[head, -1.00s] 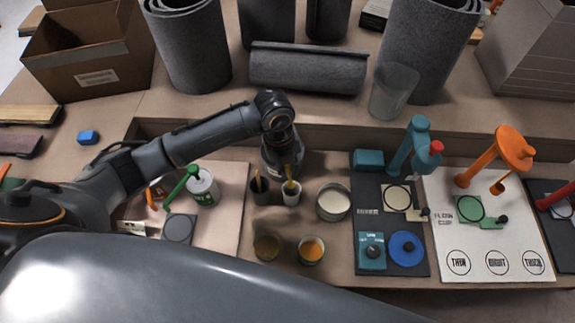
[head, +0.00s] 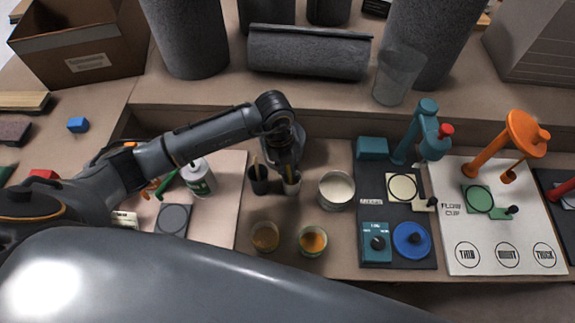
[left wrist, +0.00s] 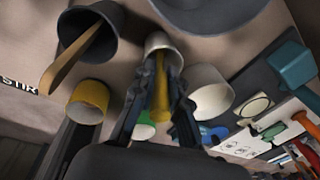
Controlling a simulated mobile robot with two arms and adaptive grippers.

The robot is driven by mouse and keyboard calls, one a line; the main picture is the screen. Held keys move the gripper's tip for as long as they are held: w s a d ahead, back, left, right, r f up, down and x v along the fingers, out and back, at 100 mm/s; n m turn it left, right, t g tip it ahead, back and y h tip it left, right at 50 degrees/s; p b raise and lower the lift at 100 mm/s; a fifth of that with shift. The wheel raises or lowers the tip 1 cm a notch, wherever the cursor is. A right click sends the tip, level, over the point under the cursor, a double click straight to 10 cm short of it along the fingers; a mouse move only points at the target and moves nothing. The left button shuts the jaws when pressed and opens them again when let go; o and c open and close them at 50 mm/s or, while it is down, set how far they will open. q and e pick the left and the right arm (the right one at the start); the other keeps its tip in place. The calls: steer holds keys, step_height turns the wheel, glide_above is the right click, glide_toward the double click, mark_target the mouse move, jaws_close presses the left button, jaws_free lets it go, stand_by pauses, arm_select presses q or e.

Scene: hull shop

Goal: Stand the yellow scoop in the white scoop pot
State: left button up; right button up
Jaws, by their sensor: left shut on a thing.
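The white scoop pot (head: 291,188) stands on the bench between a dark pot and a cream-filled tin. My left gripper (head: 288,165) is right above it, pointing down. In the left wrist view, the yellow scoop (left wrist: 163,92) lies between the two fingers of my left gripper (left wrist: 155,100), which is shut on it. One end of the scoop reaches into the mouth of the white pot (left wrist: 162,42). Whether it touches the pot's bottom is hidden. My right gripper is not in view.
A dark pot (head: 257,184) with a wooden stick stands close on the left. A cream-filled tin (head: 336,189) is close on the right. Two tins with orange-brown contents, one of them this tin (head: 312,240), stand in front. A green-labelled can (head: 198,178) is farther left.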

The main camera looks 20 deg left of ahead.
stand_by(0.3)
arm_select(q)
steer(key=o, duration=1.6)
steer(key=shift+o, duration=0.2)
steer(key=shift+r+p, duration=4.1)
steer(key=shift+r, duration=0.95)
